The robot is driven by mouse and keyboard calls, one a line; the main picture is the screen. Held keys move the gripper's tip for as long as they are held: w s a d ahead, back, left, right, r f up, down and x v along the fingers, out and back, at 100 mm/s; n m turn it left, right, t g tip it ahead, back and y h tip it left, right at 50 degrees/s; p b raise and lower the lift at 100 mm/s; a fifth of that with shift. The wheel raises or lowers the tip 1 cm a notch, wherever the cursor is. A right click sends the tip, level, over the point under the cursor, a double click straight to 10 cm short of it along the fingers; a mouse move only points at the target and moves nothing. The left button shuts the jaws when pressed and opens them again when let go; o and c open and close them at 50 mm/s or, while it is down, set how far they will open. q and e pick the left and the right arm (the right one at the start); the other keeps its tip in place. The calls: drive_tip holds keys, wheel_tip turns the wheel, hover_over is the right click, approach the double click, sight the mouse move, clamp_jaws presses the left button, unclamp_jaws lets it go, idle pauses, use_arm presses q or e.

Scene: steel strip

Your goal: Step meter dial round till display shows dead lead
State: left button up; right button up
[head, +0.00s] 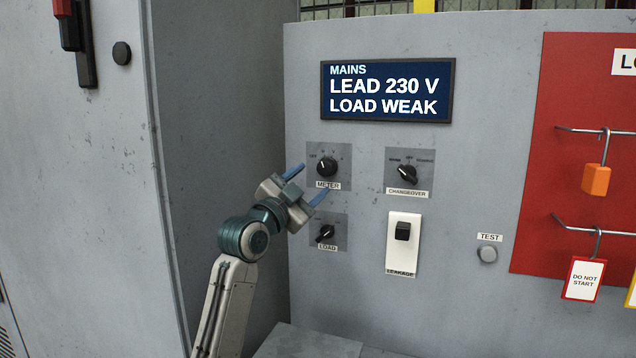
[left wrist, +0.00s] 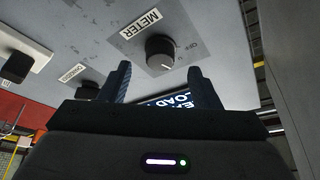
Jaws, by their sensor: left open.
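The meter dial (head: 327,167) is a black round knob with a pale pointer mark on a grey plate labelled METER, at the upper left of the panel. It also shows in the left wrist view (left wrist: 161,52). The display (head: 388,91) above reads MAINS, LEAD 230 V, LOAD WEAK. My left gripper (head: 308,182) is open in front of the meter plate, its two blue fingers spread on either side of the dial's lower left. In the left wrist view the fingers (left wrist: 158,84) stand apart with nothing between them, and the dial is beyond their tips. My right gripper is not seen.
The load knob (head: 326,233) sits just below the meter dial. The changeover knob (head: 407,174) and leakage switch (head: 403,233) are to the right, with the test button (head: 488,254) farther right. A red board (head: 585,130) holds hanging tags and a padlock. A tall grey cabinet (head: 215,120) stands left.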

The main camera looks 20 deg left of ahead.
use_arm(q)
drive_tip(key=b+v, duration=0.1)
drive_tip(key=v, duration=0.5)
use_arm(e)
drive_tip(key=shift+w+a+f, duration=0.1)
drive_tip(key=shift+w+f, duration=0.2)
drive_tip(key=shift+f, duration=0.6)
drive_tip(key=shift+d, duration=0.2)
use_arm(q)
drive_tip(key=shift+f, duration=0.1)
